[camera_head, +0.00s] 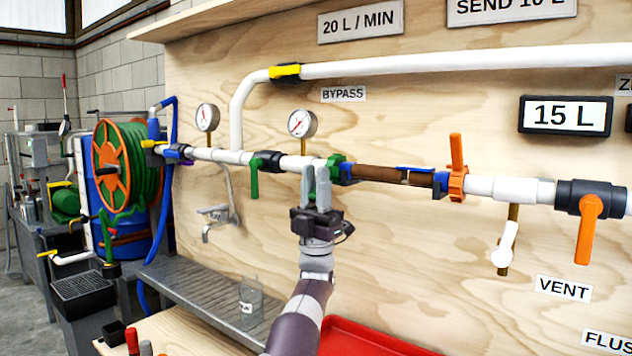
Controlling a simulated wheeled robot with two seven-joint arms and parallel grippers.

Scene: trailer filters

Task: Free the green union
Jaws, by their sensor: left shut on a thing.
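The green union (338,168) sits on the white pipe line along the plywood wall, at the left end of the brown filter section (378,174). My left gripper (315,172) reaches up from below, just left of the union's ring. Its two fingers are shut on a green part, which looks like the union's lever; the fingers hide most of it. An orange union (457,184) with its lever pointing up sits at the filter section's right end. My right gripper is not in view.
A black valve with a green handle (254,180) hangs left of my gripper, below two gauges (302,123). An orange-handled valve (589,225) and a white vent handle (505,244) are right. A red tray (370,340) and a grey drip shelf (205,300) lie below.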

